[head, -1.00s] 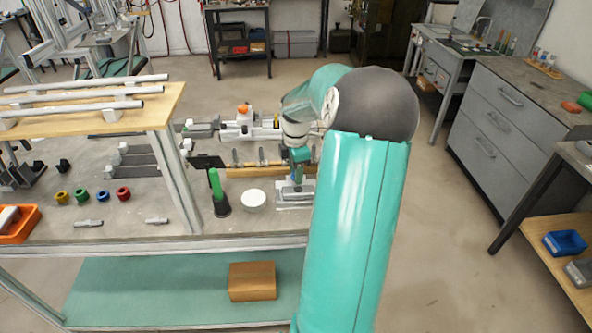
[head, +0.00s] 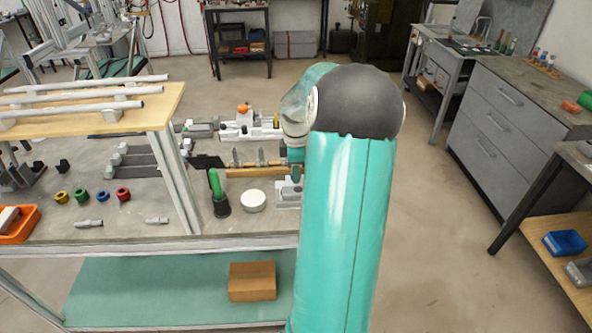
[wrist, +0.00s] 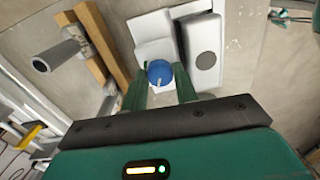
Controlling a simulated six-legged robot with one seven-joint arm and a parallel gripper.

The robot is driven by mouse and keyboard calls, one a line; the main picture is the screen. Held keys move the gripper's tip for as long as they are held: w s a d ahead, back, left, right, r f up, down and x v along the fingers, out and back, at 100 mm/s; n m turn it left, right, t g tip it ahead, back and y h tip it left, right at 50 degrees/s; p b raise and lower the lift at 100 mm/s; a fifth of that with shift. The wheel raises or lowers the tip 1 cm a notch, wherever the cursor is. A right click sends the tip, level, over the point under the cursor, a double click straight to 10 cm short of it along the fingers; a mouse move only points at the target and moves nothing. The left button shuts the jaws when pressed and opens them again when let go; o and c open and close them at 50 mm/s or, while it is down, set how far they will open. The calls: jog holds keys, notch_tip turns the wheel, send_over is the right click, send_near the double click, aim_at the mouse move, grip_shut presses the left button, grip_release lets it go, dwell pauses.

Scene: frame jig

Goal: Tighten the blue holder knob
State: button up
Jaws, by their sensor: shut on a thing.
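The blue holder knob (wrist: 159,71) shows in the wrist view as a round blue cap with a pale mark. It sits at the near end of a white holder (wrist: 151,30). My gripper (wrist: 161,80) has its two green fingers on either side of the knob and is shut on it. In the head view the holder (head: 286,196) shows only in part at the bench's right end.
A grey block with a round disc (wrist: 206,60) lies right of the knob. Wooden bars (wrist: 88,45) and a grey rod (wrist: 58,56) lie left. In the head view, a green-handled tool in a black cup (head: 219,195) and a white round lid (head: 253,201) stand close by.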

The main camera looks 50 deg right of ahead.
jog(key=m, duration=0.4)
jog(key=shift+w+m, duration=0.1)
jog(key=shift+m, duration=0.2)
jog(key=m, duration=0.4)
jog(key=shift+m, duration=0.3)
jog(key=m, duration=0.4)
jog(key=shift+m, duration=2)
jog(key=o, duration=0.7)
